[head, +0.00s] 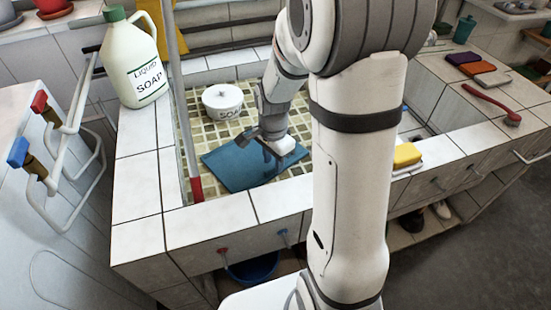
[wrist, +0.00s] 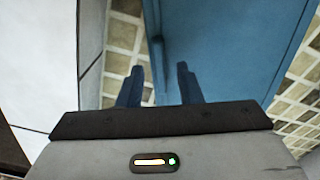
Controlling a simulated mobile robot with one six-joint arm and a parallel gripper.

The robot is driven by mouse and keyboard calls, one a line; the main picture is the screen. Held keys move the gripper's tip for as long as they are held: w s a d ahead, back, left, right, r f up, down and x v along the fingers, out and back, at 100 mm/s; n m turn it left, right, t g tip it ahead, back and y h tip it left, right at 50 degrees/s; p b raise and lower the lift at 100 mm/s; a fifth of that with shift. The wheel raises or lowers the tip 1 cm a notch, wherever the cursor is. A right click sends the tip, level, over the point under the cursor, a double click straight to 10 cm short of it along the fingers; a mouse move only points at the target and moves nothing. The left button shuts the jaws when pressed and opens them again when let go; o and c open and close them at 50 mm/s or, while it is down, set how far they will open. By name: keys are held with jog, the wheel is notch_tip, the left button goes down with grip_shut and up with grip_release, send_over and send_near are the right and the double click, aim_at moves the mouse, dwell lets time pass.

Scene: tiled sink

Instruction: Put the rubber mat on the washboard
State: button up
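A flat blue sheet (head: 235,166), which looks like the rubber mat, lies on the tiled floor of the sink basin. In the wrist view it (wrist: 230,45) fills the upper middle and right, with a narrow strip along its left edge. My gripper (head: 262,147) is low over the back right part of the sheet in the head view. In the wrist view its two dark fingers (wrist: 159,82) are apart, with the sheet's left edge showing between them. I cannot tell whether they touch it. I cannot make out a washboard.
A white soap pot (head: 222,102) stands in the basin behind the sheet. A liquid soap jug (head: 138,68) stands on the left rim, beside a red-ended pole (head: 196,188). A yellow sponge (head: 407,155) sits on the front rim. A red brush (head: 490,104) and folded cloths (head: 470,65) lie at right.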

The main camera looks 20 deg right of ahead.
notch_tip(320, 180, up, 11)
jog(key=p, duration=0.1)
jog(key=s+a+r+n+t, duration=0.2)
jog(key=s+r+n, duration=0.2)
jog(key=s+n, duration=0.9)
jog(key=shift+s+a+n, duration=0.15)
jog(key=shift+s+n, duration=0.15)
jog(key=shift+s, duration=0.05)
jog(key=shift+r, duration=0.15)
